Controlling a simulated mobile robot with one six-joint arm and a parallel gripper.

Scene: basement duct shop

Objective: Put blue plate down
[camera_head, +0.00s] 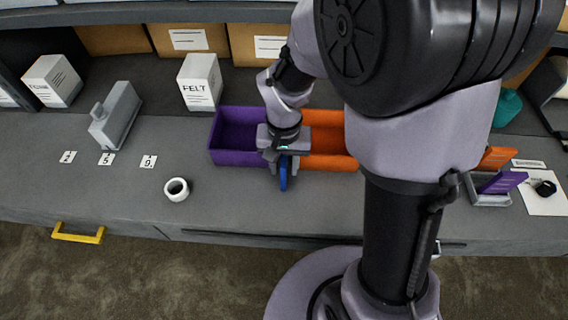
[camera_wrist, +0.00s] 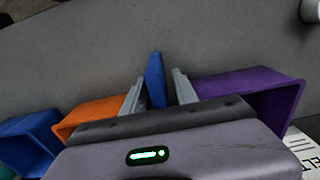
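The blue plate (camera_head: 283,174) is upright, seen nearly edge-on, in front of the join between the purple bin (camera_head: 229,154) and the orange bin (camera_head: 328,160). My gripper (camera_head: 284,158) is shut on the plate, which extends past the fingertips. In the wrist view, the blue plate (camera_wrist: 155,79) stands between the two fingers of my gripper (camera_wrist: 159,86). I cannot tell whether its lower edge touches the bench. A blue bin (camera_wrist: 27,133) shows at the left of the wrist view, beside the orange bin (camera_wrist: 88,113); my arm hides it in the head view.
A white ring-shaped cup (camera_head: 177,190) stands left of the plate, near number cards (camera_head: 107,158). At right, a rack (camera_head: 489,197) holds orange and purple plates. The bench front (camera_head: 240,206) is clear.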

